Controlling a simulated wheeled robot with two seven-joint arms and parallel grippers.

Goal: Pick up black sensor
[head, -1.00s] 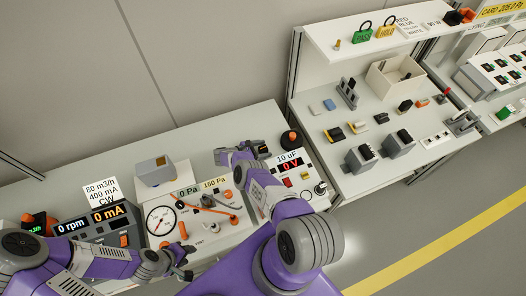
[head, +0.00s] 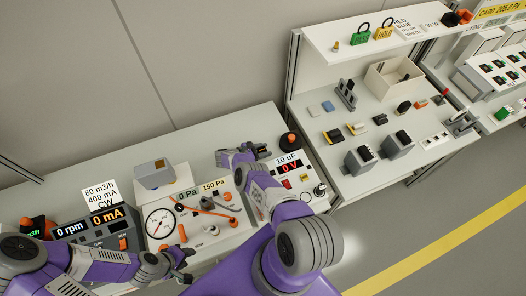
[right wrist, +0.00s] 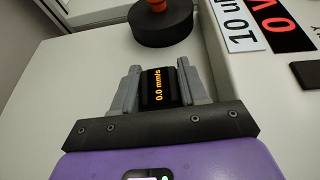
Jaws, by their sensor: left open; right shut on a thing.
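The black sensor (right wrist: 160,88) shows in the right wrist view with an orange "0.0 mm/s" display. It sits between the two grey fingers of my right gripper (right wrist: 158,90), which is shut on it. In the head view my right gripper (head: 240,155) is over the back of the left bench, beside the panel with the red display; the sensor is mostly hidden there by the gripper. I cannot tell whether the sensor touches the bench. My left gripper (head: 185,264) is open and empty at the bench's front edge, below the gauge panel.
A black round base with an orange knob (head: 291,139) stands just right of my right gripper. The "10 uF" panel (head: 307,176) is in front of it. A gauge panel (head: 195,215) with cables is to the left. The bench behind is clear.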

